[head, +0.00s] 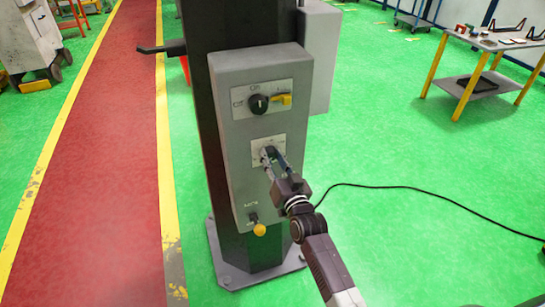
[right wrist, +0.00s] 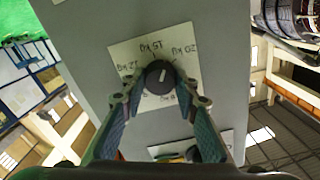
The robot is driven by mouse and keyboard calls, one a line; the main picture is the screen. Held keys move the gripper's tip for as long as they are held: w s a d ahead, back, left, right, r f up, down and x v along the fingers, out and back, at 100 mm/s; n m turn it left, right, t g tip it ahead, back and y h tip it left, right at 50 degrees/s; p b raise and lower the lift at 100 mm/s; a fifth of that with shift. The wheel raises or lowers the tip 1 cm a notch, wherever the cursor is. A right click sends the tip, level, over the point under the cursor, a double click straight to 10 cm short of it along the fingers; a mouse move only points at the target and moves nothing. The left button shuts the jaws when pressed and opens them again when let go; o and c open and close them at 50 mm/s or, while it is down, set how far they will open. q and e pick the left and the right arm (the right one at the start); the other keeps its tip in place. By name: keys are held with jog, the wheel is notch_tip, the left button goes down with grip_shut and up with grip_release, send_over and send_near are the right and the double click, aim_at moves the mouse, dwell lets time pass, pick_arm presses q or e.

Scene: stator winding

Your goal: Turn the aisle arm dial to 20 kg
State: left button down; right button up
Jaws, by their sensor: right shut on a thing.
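The aisle arm dial is a small dark round knob (right wrist: 158,77) on a pale label plate (right wrist: 118,55), on the front of the grey control box (head: 235,190). In the right wrist view the plate's lettering appears inverted, with marks resembling 12, 15 and 20 kg around the knob. The knob's white line points up and slightly right, near the 15 mark and leaning toward the 20 mark. My right gripper (head: 268,157) is shut on the knob, one finger on each side. In the head view its fingers partly hide the dial. My left gripper is not in view.
Above the dial is a black rotary switch (head: 259,104) beside a yellow key-like handle (head: 281,99). Below is a small lever with a yellow knob (head: 259,230). The box is on a dark column (head: 197,120). A cable (head: 400,187) lies on the green floor; a table (head: 490,43) stands at right.

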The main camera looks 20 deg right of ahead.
jog(key=m, duration=0.5)
jog(key=shift+f+m, duration=0.2)
jog(key=shift+m, duration=0.1)
dwell(0.5)
jog(key=o, duration=1.1)
jog(key=shift+r, duration=0.1)
jog(key=shift+o, duration=0.2)
jog(key=s, duration=1.2)
jog(key=shift+d, duration=0.2)
